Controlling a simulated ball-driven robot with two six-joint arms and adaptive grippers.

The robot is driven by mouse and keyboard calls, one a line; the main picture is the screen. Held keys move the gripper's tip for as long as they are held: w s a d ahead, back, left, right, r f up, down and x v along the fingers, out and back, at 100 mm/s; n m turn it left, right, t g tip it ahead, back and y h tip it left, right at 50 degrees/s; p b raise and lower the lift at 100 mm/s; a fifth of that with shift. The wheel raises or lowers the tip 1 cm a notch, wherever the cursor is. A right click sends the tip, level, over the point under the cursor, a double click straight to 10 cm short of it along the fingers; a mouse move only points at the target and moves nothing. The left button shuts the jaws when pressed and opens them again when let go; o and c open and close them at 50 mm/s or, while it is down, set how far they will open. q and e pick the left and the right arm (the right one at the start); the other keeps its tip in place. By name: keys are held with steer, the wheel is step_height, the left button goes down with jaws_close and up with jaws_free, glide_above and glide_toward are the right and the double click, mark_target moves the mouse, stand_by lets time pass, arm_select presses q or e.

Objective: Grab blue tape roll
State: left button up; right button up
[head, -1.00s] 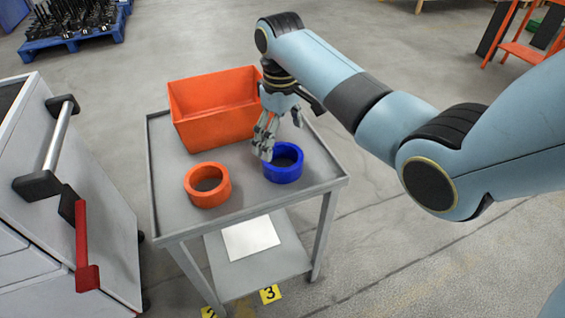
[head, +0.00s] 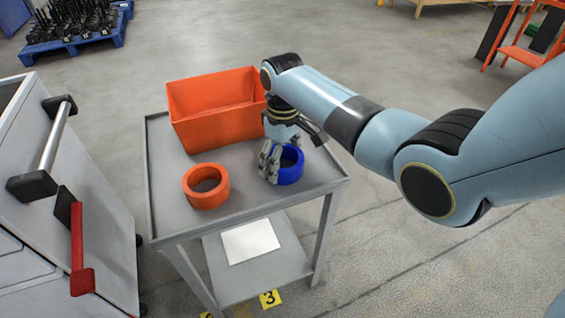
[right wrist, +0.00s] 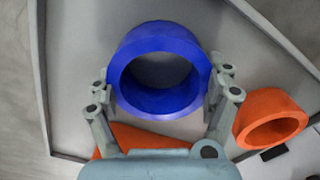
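The blue tape roll (head: 291,166) lies flat on the grey cart top (head: 165,160), near its right edge. My right gripper (head: 272,165) is down at the roll in the head view, with fingers along its left side; the far side is partly hidden. In the right wrist view, the blue roll (right wrist: 122,84) sits between the two spread fingers of the gripper (right wrist: 160,92), one on each side of its outer wall. The fingers look very close to the wall; I cannot tell whether they touch it. My left gripper is not in view.
An orange tape roll (head: 206,186) lies left of the blue one; it shows in the right wrist view (right wrist: 270,118) too. An open orange bin (head: 215,133) stands at the back of the cart. A grey cabinet (head: 100,220) stands to the left. The cart's front is clear.

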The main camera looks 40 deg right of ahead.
steer(key=c, duration=0.6)
steer(key=shift+r, duration=0.1)
steer(key=shift+c, duration=0.3)
